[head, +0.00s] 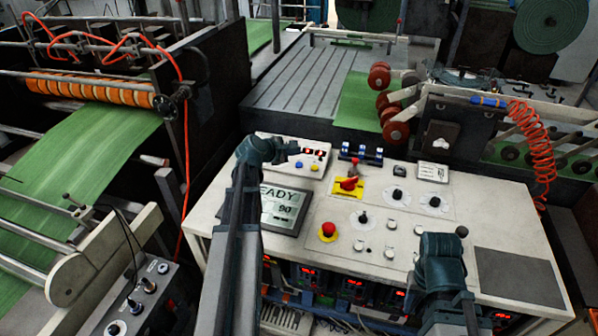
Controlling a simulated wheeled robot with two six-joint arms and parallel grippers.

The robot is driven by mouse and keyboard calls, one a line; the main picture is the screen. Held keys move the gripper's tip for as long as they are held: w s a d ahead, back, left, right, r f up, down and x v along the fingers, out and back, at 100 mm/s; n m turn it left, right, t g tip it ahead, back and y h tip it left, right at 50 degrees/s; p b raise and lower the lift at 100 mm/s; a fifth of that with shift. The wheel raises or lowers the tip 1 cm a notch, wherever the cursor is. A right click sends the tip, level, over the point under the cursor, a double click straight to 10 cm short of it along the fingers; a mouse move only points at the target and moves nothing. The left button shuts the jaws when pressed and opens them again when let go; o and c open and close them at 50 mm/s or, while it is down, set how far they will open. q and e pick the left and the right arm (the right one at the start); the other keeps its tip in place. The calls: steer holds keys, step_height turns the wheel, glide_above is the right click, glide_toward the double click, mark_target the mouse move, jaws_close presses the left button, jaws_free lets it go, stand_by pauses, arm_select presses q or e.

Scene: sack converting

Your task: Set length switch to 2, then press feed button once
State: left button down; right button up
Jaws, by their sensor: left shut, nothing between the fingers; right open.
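A white control panel (480,221) carries several black rotary knobs with pale dials, one at the upper middle (397,195), one to its right (434,202) and one lower left (363,217). Their labels and settings are too small to read, so I cannot tell which is the length switch. Small pale buttons (389,253) sit below the knobs; I cannot tell which is the feed button. My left gripper (290,150) is shut and empty, over the left back of the panel. My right gripper (446,240) is open at the panel's right, left of a grey plate.
A screen (283,208) showing "EADY" and "90" is partly hidden by my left arm. Behind it stands a small box (315,160) with red digits and coloured buttons. The grey plate (518,276) is clear.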

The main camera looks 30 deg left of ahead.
mark_target(303, 162)
arm_select(q)
steer(key=shift+w+a+f+b, duration=0.1)
steer(key=shift+w+f+b, duration=0.15)
steer(key=shift+f+b, duration=0.6)
steer(key=shift+w+f+b, duration=0.2)
steer(key=shift+f+b, duration=0.3)
steer(key=shift+f, duration=0.55)
arm_select(e)
steer(key=shift+f, duration=1.9)
arm_select(q)
steer(key=shift+f, duration=0.1)
arm_select(e)
steer(key=shift+f, duration=0.1)
arm_select(q)
steer(key=shift+w+f+b, duration=0.1)
steer(key=shift+f+b, duration=0.2)
steer(key=shift+b, duration=0.1)
arm_select(e)
steer(key=shift+f, duration=0.3)
